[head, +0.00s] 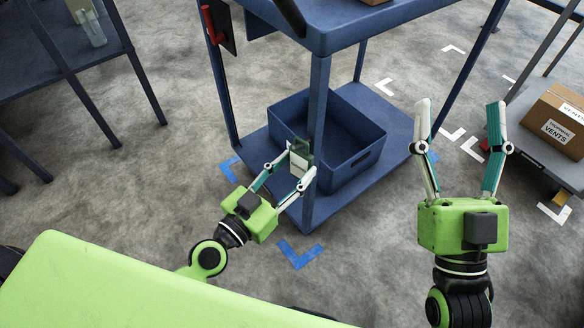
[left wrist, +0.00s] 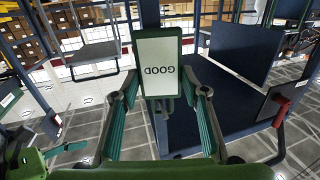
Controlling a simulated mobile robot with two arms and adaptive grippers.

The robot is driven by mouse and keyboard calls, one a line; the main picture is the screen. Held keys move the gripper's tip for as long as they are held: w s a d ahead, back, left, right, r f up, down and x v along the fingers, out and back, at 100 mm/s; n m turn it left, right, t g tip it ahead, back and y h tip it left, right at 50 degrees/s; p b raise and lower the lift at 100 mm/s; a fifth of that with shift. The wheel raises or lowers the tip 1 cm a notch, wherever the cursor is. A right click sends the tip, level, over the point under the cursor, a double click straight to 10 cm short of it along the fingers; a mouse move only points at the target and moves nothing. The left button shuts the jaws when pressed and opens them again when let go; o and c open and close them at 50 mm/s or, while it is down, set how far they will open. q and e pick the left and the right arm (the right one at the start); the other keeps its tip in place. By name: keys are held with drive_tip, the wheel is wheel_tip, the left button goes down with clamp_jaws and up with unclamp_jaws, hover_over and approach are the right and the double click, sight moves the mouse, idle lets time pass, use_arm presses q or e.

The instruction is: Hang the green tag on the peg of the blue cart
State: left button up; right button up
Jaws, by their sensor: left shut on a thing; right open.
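The green tag (head: 300,150) is between the fingers of my left gripper (head: 299,163), which is shut on it. In the left wrist view the tag (left wrist: 160,50) shows a white face with "GOOD" upside down. The blue cart (head: 340,38) stands ahead; in the head view the tag is in front of its near post, and I cannot tell whether they touch. I cannot make out the peg clearly. A red piece on a dark plate (head: 214,24) is at the cart's left post. My right gripper (head: 459,103) is open and empty, right of the cart.
A blue bin (head: 368,160) sits on the cart's lower shelf. A dark bar (head: 290,16) is at the cart's top edge. A blue table (head: 60,50) stands at left; a trolley with a cardboard box (head: 555,118) is at right. Blue and white floor marks surround the cart.

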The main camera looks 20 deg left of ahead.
idle(0.4)
use_arm(q)
drive_tip(key=o, duration=1.1)
drive_tip(key=shift+o, duration=0.2)
drive_tip(key=v, duration=1.2)
